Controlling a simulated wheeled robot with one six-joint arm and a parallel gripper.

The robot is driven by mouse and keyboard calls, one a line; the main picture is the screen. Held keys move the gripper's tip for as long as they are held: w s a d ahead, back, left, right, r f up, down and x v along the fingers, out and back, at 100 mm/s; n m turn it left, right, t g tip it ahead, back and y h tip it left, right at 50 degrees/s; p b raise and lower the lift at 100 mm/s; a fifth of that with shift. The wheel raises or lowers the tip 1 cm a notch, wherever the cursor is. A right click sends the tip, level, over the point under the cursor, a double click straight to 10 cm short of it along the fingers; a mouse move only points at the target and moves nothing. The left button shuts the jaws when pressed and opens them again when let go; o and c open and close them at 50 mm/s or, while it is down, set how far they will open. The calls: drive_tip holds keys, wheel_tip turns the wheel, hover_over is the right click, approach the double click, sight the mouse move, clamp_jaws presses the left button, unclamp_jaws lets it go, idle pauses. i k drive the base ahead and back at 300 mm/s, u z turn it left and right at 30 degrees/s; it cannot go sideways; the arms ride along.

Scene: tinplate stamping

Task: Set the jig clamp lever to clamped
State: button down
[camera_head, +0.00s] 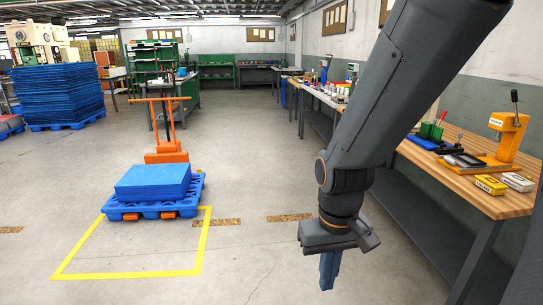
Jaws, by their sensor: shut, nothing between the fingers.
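An orange-yellow fixture (507,140) stands on the wooden-topped workbench at the right. An upright lever (515,103) with a dark knob rises from its top. My gripper (329,282) points down over the open floor, left of the bench and well apart from the fixture. Its blue-grey fingers are shut and empty.
The bench edge (495,205) runs along the right. Yellow and white blocks (502,183) lie at its near end. A blue pallet (118,209) with stacked blue sheets and an orange pallet truck (166,152) stand at the left. The middle floor is clear.

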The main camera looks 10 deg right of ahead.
sight(445, 113)
drive_tip(key=z, duration=0.35)
drive_tip(key=i, duration=1.75)
drive_tip(key=z, duration=1.1)
drive_tip(key=i, duration=1.1)
drive_tip(key=z, duration=0.45)
